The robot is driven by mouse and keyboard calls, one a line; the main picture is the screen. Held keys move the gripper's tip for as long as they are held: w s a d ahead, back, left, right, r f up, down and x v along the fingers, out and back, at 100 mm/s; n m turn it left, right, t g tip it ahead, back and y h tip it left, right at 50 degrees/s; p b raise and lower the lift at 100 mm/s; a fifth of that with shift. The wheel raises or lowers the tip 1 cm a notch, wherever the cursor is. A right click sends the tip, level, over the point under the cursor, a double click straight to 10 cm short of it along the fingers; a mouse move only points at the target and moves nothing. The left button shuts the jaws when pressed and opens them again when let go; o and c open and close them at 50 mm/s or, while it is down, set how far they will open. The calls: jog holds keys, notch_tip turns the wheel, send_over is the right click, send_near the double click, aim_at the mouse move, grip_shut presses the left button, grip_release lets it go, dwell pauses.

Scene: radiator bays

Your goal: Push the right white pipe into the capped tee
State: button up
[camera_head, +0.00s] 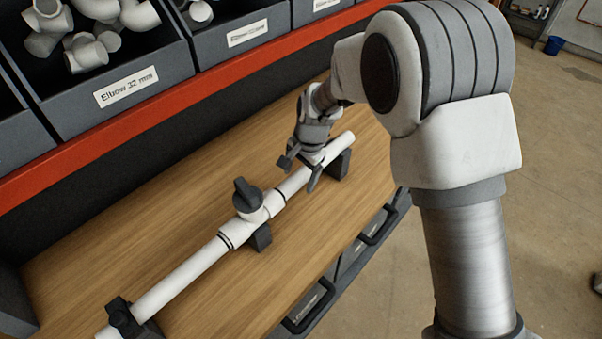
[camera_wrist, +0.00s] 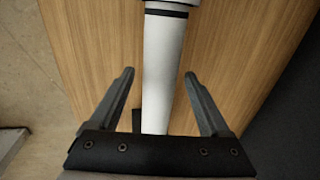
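The right white pipe (camera_head: 291,186) runs from the tee up to the right and rests on a dark support near its far end. The white tee (camera_head: 262,208) with a dark cap (camera_head: 246,192) on top sits mid-line. A dark ring shows where the right pipe meets the tee. My gripper (camera_head: 300,174) is at the right pipe. In the wrist view my gripper (camera_wrist: 158,73) is open, with one finger on each side of the right pipe (camera_wrist: 162,65) and a gap on both sides. The dark ring and a white edge show at the top there.
The left white pipe (camera_head: 180,276) runs to a dark clamp (camera_head: 128,318) at lower left. Dark supports stand under the tee (camera_head: 261,238) and right pipe (camera_head: 340,164). Grey bins (camera_head: 95,90) of fittings line the back above a red rail (camera_head: 130,122). The wooden bench (camera_head: 130,240) is otherwise clear.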

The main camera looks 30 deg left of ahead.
jog(key=shift+w+d+r, duration=0.1)
jog(key=shift+r, duration=0.05)
jog(key=shift+r, duration=0.3)
jog(key=s+d+r, duration=0.1)
jog(key=d+r, duration=0.2)
jog(key=r, duration=1.3)
jog(key=shift+d+r, duration=0.1)
jog(key=s+d+r+t, duration=0.1)
jog(key=d+r, duration=0.2)
jog(key=d, duration=0.3)
jog(key=s+d+r+n, duration=0.1)
jog(key=d+r, duration=0.2)
jog(key=d, duration=0.4)
jog(key=s+d+r+t, duration=0.1)
jog(key=d+r, duration=0.1)
jog(key=d, duration=0.4)
jog(key=s+d+n+t+h, duration=0.2)
jog(key=s+d+t, duration=0.1)
jog(key=s+d, duration=1)
jog(key=d, duration=0.3)
jog(key=shift+f, duration=0.3)
